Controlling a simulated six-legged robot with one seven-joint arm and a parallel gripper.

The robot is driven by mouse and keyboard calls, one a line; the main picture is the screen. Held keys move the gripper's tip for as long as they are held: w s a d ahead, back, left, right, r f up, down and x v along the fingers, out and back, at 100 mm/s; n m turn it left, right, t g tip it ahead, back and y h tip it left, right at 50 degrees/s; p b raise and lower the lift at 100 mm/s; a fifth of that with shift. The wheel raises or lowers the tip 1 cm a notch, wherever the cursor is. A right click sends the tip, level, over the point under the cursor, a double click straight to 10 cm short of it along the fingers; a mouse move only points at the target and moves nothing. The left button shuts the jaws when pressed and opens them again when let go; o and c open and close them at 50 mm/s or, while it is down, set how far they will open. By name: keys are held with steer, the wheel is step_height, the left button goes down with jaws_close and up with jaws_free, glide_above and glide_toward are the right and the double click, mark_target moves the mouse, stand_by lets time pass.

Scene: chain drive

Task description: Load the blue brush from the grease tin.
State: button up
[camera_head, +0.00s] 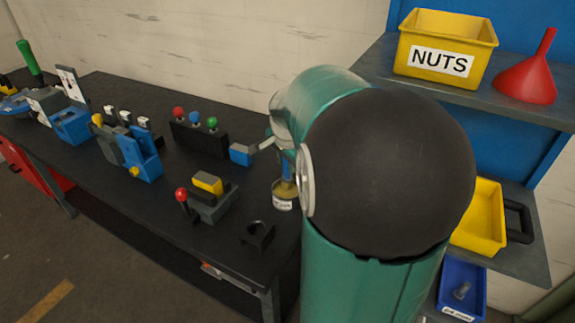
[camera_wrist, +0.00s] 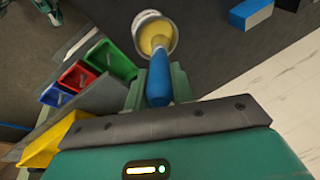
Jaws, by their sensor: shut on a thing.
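The grease tin (camera_wrist: 143,22) is a small pale round tin with yellow grease inside, at the top of the wrist view. In the head view the tin (camera_head: 282,203) stands on the bench beside my arm. The blue brush (camera_wrist: 158,84) is upright between the fingers of my gripper (camera_wrist: 159,76), which is shut on its handle. The brush's lower end overlaps the grease in the tin's mouth; how deep it reaches cannot be told. In the head view my arm hides most of the gripper.
A blue-and-grey block (camera_head: 240,155) lies near the tin. Shelves at the right hold a yellow NUTS bin (camera_head: 440,45) and a red funnel (camera_head: 530,75).

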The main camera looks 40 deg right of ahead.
steer(key=shift+r, duration=2.75)
